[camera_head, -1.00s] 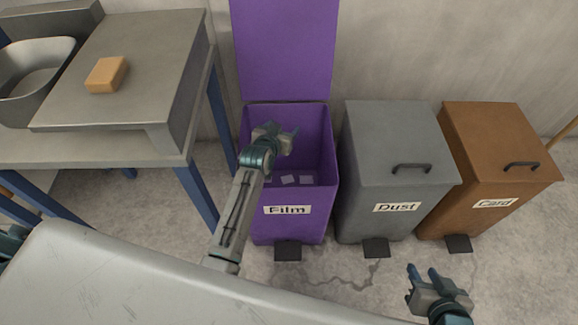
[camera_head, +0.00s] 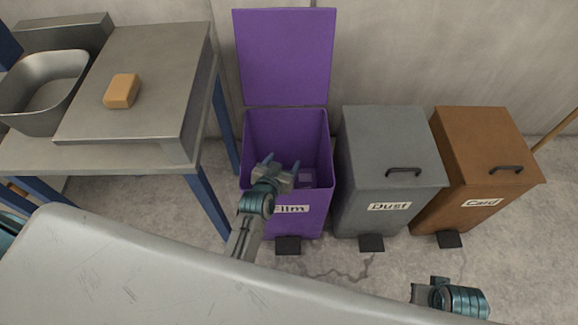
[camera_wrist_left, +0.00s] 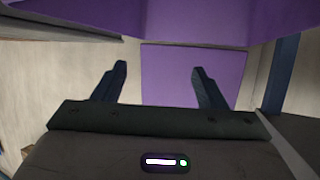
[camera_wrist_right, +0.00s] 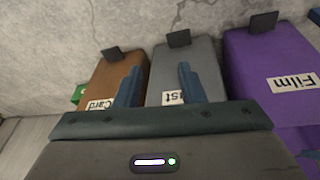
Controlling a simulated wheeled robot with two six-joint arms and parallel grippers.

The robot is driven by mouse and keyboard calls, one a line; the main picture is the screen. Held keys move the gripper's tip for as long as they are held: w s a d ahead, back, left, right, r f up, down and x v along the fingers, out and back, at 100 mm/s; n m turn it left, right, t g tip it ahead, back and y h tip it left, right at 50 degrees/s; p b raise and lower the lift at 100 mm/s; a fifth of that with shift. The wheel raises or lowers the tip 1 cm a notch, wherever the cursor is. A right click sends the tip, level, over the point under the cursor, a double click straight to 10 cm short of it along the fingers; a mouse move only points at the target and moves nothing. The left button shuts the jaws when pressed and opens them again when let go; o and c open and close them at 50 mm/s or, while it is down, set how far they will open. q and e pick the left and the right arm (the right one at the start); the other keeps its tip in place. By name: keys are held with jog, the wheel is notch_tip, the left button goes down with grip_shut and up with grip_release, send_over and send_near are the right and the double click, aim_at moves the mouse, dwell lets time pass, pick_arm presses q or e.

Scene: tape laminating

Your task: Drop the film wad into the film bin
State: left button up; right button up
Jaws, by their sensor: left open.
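The film bin (camera_head: 287,130) is purple, labelled "Film", with its lid (camera_head: 284,57) raised against the wall. My left gripper (camera_head: 281,163) is open and empty over the front part of the bin's mouth, hiding part of the label.
A closed grey Dust bin (camera_head: 388,150) and a closed brown Card bin (camera_head: 484,165) stand to the right. A bench (camera_head: 150,60) at the left bears an orange-tan block (camera_head: 121,91) and a metal basin (camera_head: 45,85). A pale surface (camera_head: 130,270) fills the lower left.

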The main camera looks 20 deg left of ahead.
pick_arm(q)
jog(key=shift+s+d+r+p, duration=0.1)
jog(key=shift+s+d+p, duration=0.1)
jog(key=shift+s, duration=0.35)
jog(key=shift+s+d+p, duration=0.1)
jog(key=shift+s+p, duration=0.1)
jog(key=shift+s, duration=0.35)
pick_arm(e)
jog(key=shift+s+x, duration=0.2)
jog(key=shift+x, duration=0.8)
jog(key=shift+s+x, duration=0.2)
jog(key=shift+x, duration=0.75)
jog(key=shift+f, duration=0.15)
